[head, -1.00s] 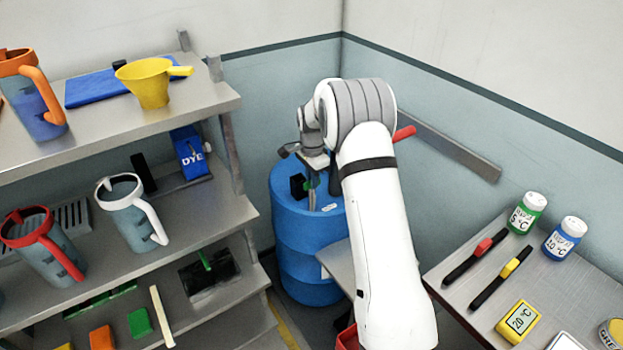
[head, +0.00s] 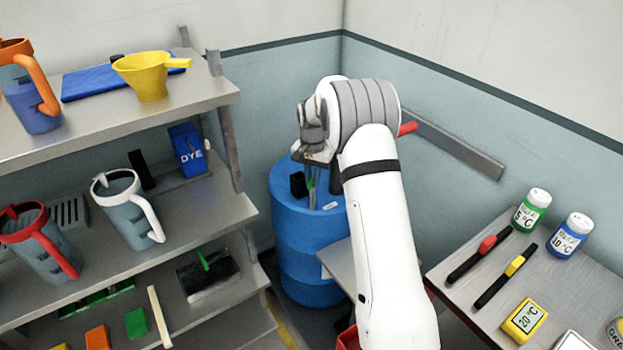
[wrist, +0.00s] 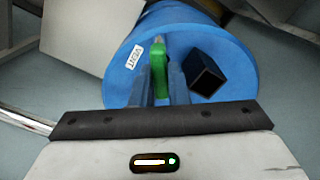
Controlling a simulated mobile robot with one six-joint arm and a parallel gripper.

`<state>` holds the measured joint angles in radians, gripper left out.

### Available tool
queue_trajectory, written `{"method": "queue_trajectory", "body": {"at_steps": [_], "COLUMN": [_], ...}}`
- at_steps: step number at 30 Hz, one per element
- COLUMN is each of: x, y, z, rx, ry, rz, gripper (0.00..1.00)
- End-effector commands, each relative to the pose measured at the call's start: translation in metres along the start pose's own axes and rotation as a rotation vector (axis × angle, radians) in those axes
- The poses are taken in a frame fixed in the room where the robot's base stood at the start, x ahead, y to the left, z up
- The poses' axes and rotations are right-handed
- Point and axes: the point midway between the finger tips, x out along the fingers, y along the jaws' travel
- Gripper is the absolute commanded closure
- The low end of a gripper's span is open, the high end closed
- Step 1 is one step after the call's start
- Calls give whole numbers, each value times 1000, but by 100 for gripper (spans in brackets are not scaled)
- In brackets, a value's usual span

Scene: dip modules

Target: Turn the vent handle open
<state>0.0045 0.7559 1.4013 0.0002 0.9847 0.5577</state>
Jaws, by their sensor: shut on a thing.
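The blue drum (head: 292,228) stands in the corner behind my arm; its top also shows in the wrist view (wrist: 122,75). A white label reading VENT (wrist: 137,57) lies on its top. The green vent handle (wrist: 160,66) is beside the label, upright between the two fingers of my gripper (wrist: 161,76). The gripper is shut on the handle. In the head view my gripper (head: 313,186) points down onto the drum top, and my arm hides the drum's right side. The handle's base is hidden.
A black square fitting (wrist: 207,73) stands on the drum top right of the handle, close to a finger. A shelf unit (head: 190,230) with jugs is at left. A bench (head: 475,320) with bottles is at right. A grey rail (head: 455,147) runs along the wall.

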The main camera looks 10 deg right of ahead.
Motion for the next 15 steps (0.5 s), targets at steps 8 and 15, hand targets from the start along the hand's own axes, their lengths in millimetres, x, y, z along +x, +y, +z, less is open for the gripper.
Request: {"method": "queue_trajectory", "body": {"at_steps": [8, 15], "x": [1, 0], "y": [0, 0], "z": [0, 0], "rx": [-261, -489], "ry": [0, 1], "rz": [0, 0], "gripper": [100, 100]}}
